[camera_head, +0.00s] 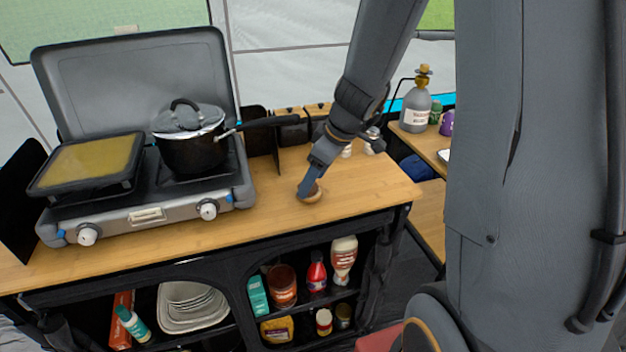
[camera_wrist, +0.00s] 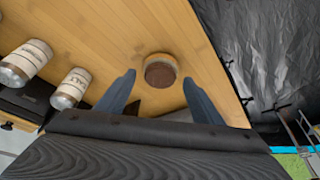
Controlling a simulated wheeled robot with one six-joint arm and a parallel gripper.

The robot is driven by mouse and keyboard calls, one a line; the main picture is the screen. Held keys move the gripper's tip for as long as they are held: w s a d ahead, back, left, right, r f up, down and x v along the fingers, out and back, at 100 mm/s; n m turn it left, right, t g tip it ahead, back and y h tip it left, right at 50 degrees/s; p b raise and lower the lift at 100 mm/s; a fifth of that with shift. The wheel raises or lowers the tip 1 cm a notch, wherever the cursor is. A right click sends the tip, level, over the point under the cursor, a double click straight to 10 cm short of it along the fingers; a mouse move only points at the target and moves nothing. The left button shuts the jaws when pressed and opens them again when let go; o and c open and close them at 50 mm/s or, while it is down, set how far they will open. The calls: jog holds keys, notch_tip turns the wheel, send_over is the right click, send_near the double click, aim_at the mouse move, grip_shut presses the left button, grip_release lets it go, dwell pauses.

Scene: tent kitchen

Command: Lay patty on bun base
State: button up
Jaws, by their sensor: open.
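The patty (camera_wrist: 160,75) shows in the wrist view as a dark brown disc. A paler tan rim, which looks like the bun base (camera_wrist: 161,57), shows along its far side, so the patty appears to lie on the base. In the head view the bun base (camera_head: 314,198) sits on the wooden counter, partly hidden by my fingers. My gripper (camera_wrist: 159,79) is open, with one finger to each side of the stack and gaps between. In the head view my gripper (camera_head: 306,191) points down at it.
Two shakers (camera_wrist: 70,88) stand to the left in the wrist view. The camp stove (camera_head: 145,215) carries a griddle (camera_head: 90,160) and a lidded pot (camera_head: 190,150), whose handle reaches toward my arm. The counter's right edge (camera_head: 415,195) is near. Wood before the stack is clear.

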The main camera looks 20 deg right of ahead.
jog(key=v, duration=1)
jog(key=s+a+f+m+g+h, duration=0.1)
jog(key=s+f+m, duration=0.3)
jog(key=s, duration=0.3)
jog(key=s+a+f+m+g+h, duration=0.1)
jog(key=s+a+f+m+h, duration=0.1)
jog(key=s, duration=0.5)
jog(key=f+m, duration=0.1)
jog(key=m, duration=0.1)
jog(key=shift+f+m, duration=0.4)
